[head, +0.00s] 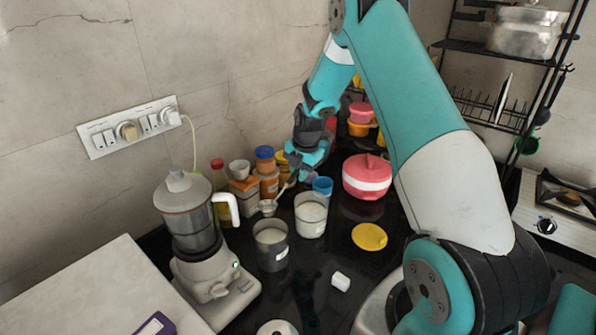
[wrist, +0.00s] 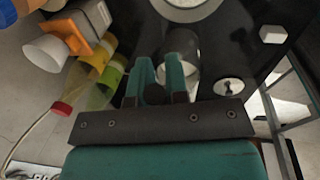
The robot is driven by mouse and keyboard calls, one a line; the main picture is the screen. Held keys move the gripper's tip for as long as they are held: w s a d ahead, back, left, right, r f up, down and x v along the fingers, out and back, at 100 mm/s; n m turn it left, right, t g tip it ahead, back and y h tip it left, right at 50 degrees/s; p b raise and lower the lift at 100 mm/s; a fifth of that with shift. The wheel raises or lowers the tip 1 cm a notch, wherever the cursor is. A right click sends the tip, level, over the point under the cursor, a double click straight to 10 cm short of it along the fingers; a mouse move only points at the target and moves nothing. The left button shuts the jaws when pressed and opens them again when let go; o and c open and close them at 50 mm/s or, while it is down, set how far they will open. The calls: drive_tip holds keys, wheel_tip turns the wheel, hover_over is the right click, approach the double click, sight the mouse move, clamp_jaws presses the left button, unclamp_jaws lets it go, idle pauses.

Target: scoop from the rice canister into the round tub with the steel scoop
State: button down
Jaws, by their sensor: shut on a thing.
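My gripper (head: 303,172) is shut on the steel scoop (head: 268,207) by its handle; the bowl hangs left of the fingers. What the bowl holds is too small to tell. In the wrist view, my gripper (wrist: 158,75) has a dark handle end between its teal fingers. A grey, round, open vessel (head: 271,258) with white contents stands nearer the head camera. A paler round vessel (head: 311,228) with white contents stands to its right. Both carry small labels that I cannot read, so I cannot tell which is the rice canister and which the round tub.
A mixer grinder (head: 190,222) stands at left. Bottles, a spice box (head: 243,190) and jars (head: 266,175) line the wall. A blue-topped container (head: 322,187), a pink lidded pot (head: 367,180), a yellow lid (head: 369,237) and a white block (head: 341,281) are also on the dark counter.

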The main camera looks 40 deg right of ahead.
sight(290, 178)
drive_tip(key=a+h+b, duration=0.2)
drive_tip(key=b, duration=0.1)
drive_tip(key=a+h+b, duration=0.1)
drive_tip(key=a+h, duration=0.1)
drive_tip(key=shift+s+f+t, duration=0.3)
drive_tip(key=shift+s+t, duration=0.05)
drive_tip(key=shift+t, duration=0.05)
wheel_tip(290, 178, down, 7)
drive_tip(key=b, duration=0.4)
drive_tip(key=shift+d+f+b, duration=0.15)
drive_tip(key=shift+d+b, duration=0.15)
idle(0.8)
